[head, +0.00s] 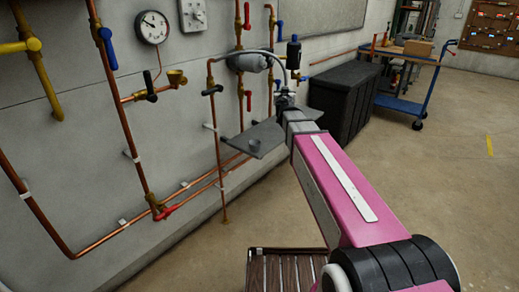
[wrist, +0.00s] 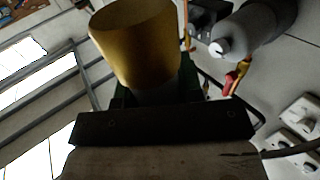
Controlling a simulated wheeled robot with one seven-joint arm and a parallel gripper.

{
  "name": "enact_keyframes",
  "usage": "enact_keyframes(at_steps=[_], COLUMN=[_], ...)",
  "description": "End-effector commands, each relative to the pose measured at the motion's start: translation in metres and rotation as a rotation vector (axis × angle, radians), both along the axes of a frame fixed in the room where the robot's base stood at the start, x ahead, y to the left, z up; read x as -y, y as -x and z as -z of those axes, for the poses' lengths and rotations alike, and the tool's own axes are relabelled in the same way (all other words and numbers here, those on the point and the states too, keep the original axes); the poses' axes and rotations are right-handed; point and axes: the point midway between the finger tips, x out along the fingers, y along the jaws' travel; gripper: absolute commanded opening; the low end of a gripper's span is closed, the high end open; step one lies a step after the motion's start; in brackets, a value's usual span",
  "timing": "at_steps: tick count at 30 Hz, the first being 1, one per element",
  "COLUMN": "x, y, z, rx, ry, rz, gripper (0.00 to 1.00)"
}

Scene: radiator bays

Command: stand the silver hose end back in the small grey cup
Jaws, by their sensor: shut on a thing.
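The small grey cup (head: 254,144) appears as a small round shape on the grey shelf (head: 275,136) against the wall. My gripper (head: 284,92) is above and to the right of it in the picture, past the end of my pink arm. A thin grey hose (head: 262,52) arches from the wall pipe to my gripper, which is shut on its end. The silver of the hose end is too small to make out in the head view.
Copper pipes with red and blue valve handles run along the wall. A grey tank (head: 248,62) is behind the hose and also shows in the wrist view (wrist: 252,35). A black chest (head: 345,100) and a blue trolley (head: 410,85) stand at the right. The floor at right is clear.

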Motion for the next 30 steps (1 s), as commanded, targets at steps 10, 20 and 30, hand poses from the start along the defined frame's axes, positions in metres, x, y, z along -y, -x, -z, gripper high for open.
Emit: enact_keyframes(at_steps=[10,20,30], x=[-0.076,-0.164,-0.220], y=[0.004,0.027,0.052], z=[0.053,0.096,0.115], rx=[-0.001,-0.001,0.000], ry=[0.000,0.001,-0.001], rz=[0.067,0.156,0.200], gripper=[0.02,0.02,0.02])
